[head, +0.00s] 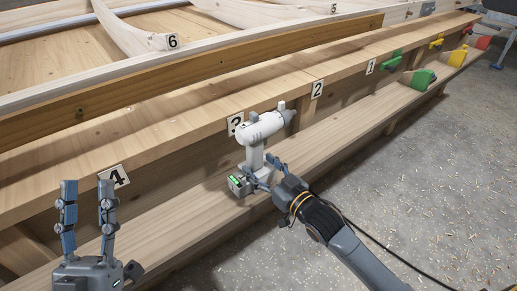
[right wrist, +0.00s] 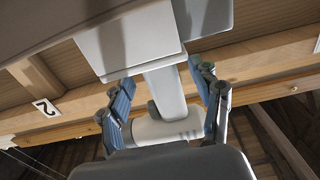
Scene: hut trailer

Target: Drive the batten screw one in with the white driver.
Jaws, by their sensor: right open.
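The white driver (head: 262,128) is upright in front of the number 3 label, its nose toward the upper right and its battery base low, with a green light. It also shows in the right wrist view (right wrist: 165,95). My right gripper (head: 262,172) has its fingers on both sides of the driver's handle, open. I cannot tell if the base rests on the lower plank. My left gripper (head: 88,186) is open and empty at the lower left.
The lower plank (head: 345,135) runs along the bench, with number labels on the edge above. Green (head: 418,80), yellow (head: 457,58) and red (head: 483,43) holders stand at the far right. The concrete floor (head: 440,180) at right is clear apart from shavings and a cable.

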